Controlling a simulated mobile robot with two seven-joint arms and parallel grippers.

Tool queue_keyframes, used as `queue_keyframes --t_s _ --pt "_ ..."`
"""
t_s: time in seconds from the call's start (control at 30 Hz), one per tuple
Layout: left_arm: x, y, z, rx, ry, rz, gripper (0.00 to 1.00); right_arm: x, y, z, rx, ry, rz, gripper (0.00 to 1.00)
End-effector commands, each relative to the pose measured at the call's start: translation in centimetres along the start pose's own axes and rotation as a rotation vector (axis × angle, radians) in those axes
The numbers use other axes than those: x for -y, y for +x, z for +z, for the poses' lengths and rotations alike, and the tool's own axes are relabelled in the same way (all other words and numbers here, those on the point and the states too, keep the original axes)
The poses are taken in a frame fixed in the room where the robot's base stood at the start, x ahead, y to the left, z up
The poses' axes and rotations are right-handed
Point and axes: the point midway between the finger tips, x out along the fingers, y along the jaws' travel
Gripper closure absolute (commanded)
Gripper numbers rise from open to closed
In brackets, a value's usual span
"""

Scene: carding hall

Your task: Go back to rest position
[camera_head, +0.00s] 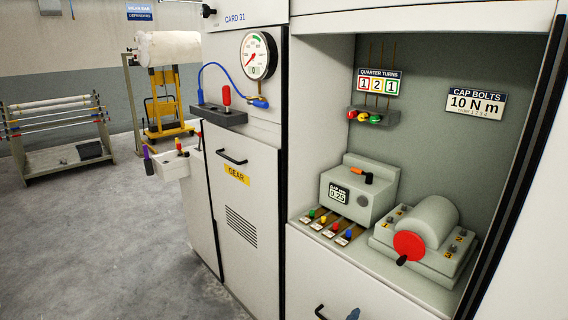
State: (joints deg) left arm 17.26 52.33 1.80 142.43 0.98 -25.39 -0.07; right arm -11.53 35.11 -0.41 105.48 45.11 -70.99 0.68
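Neither of my grippers can be made out in the head view. The machine marked CARD 31 (250,45) stands in front of me, with a round dial gauge (258,56) on its upper panel. A blue hose runs from the gauge's base to a grey ledge (218,115) that holds a red-handled tool (226,96). A small blue-grey piece (353,314) shows at the bottom edge; I cannot tell what it is.
An open bay holds a grey box with a 0.25 display (358,190) and a drum unit with a red disc (410,244). A white side tray (172,163) juts out at left. Roller rack (60,135) and yellow trolley (165,105) stand behind. The floor at left is clear.

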Motion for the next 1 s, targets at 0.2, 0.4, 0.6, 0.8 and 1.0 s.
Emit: queue_keyframes --t_s 0.2,0.4,0.6,0.8,1.0 --pt "0.0 0.0 0.0 0.000 0.000 0.000 0.57 -12.5 -3.4 11.8 0.449 -0.275 0.023 0.54" --pt "0.0 0.0 0.0 0.000 0.000 0.000 0.57 -23.3 -11.8 18.8 0.875 -0.429 0.071 0.54" --pt "0.0 0.0 0.0 0.000 0.000 0.000 0.57 -31.9 -24.2 21.5 1.323 -0.506 0.123 0.54" --pt "-1.0 -3.6 0.7 0.011 0.001 -0.001 0.57 -33.0 -33.5 18.1 1.612 -0.521 0.138 0.54" --pt "-2.7 -9.1 1.6 0.048 0.002 -0.006 0.57 -29.5 -34.6 13.6 1.641 -0.526 0.153 0.54"
